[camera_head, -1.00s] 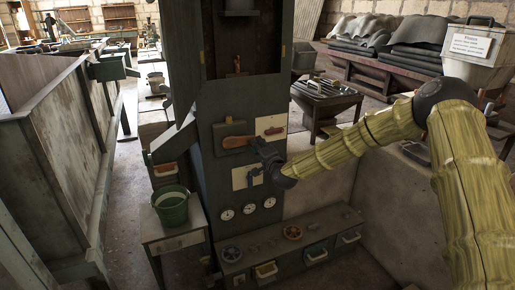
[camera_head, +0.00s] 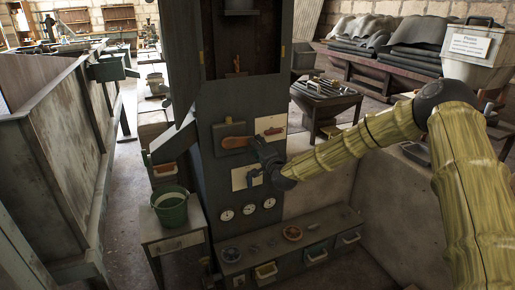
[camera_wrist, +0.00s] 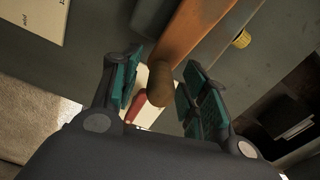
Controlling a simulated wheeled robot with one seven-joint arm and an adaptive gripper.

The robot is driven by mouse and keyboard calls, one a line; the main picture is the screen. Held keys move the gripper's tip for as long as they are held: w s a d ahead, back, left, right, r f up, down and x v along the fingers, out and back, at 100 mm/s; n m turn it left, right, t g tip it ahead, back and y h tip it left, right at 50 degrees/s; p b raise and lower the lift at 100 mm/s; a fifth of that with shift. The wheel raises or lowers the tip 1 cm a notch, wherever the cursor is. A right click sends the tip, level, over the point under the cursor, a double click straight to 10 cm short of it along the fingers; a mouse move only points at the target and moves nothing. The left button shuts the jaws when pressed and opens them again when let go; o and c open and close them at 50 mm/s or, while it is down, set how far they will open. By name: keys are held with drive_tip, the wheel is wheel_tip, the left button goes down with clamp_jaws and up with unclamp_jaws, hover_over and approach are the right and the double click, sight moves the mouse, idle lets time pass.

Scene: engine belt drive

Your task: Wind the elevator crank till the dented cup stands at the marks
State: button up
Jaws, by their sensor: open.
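The elevator (camera_head: 213,100) is a tall dark grey cabinet with an open shaft window at the top. An orange-brown crank arm (camera_head: 235,143) sits on its front panel. In the wrist view the crank arm (camera_wrist: 190,32) runs up and right from a dark brown rounded knob (camera_wrist: 159,86). My gripper (camera_head: 262,152) is at the right end of the crank. In the wrist view my gripper (camera_wrist: 163,92) is open, with the knob between its teal-padded fingers and no clear grip on it. I cannot make out the dented cup or the marks.
A white plate with a red-brown lever (camera_head: 273,131) is right of the crank, and a cream plate (camera_head: 245,177) is below. Dials (camera_head: 249,209) sit lower down. A green bucket (camera_head: 171,208) stands on a small table at left. A low drawer bench (camera_head: 330,228) runs along the front.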

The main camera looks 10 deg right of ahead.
drive_tip(key=s+d, duration=0.2)
drive_tip(key=s, duration=0.9)
drive_tip(key=shift+s+d, duration=0.2)
drive_tip(key=shift+s, duration=0.2)
drive_tip(key=w+n, duration=0.3)
drive_tip(key=n, duration=0.1)
drive_tip(key=w+a+n, duration=0.1)
drive_tip(key=w+n, duration=0.3)
drive_tip(key=n, duration=0.1)
drive_tip(key=w+a+n, duration=0.1)
drive_tip(key=w+n, duration=0.3)
drive_tip(key=n, duration=0.1)
drive_tip(key=shift+w+a, duration=0.1)
drive_tip(key=shift+w, duration=0.1)
idle(0.3)
clamp_jaws()
